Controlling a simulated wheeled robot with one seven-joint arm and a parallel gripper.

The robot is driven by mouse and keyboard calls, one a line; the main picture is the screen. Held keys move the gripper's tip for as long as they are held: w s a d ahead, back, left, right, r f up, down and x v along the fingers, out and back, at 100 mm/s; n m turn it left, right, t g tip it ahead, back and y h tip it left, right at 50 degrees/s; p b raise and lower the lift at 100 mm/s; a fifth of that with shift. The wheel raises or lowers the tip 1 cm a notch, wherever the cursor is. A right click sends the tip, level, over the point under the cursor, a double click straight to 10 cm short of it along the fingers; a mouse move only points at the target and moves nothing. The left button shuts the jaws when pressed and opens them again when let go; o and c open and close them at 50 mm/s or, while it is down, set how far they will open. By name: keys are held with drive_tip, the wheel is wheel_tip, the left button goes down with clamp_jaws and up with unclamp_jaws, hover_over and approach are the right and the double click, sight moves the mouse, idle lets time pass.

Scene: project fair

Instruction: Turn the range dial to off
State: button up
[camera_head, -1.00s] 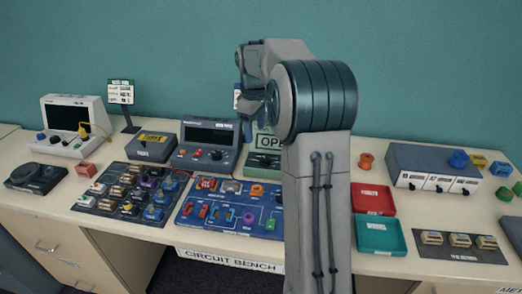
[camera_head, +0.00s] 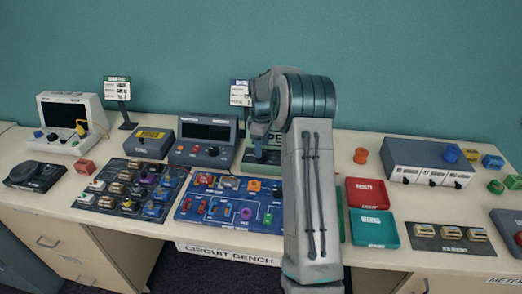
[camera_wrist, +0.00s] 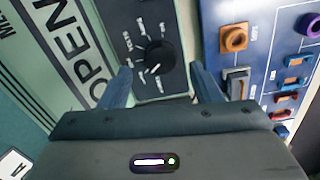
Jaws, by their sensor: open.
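The range dial (camera_wrist: 157,55) is a round black knob on a dark panel with white labels around it, too small to read. Its white mark points toward the lower left in the wrist view. In the head view my gripper (camera_head: 260,132) hangs over the green unit (camera_head: 248,157), and the dial cannot be made out there.
A blue circuit board (camera_head: 190,215) lies in front of the unit and shows at right in the wrist view (camera_wrist: 258,60). A grey meter (camera_head: 204,140) stands to the left. Red (camera_head: 367,192) and teal (camera_head: 374,229) trays lie right of my arm.

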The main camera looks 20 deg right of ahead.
drive_tip(key=shift+f, duration=1.6)
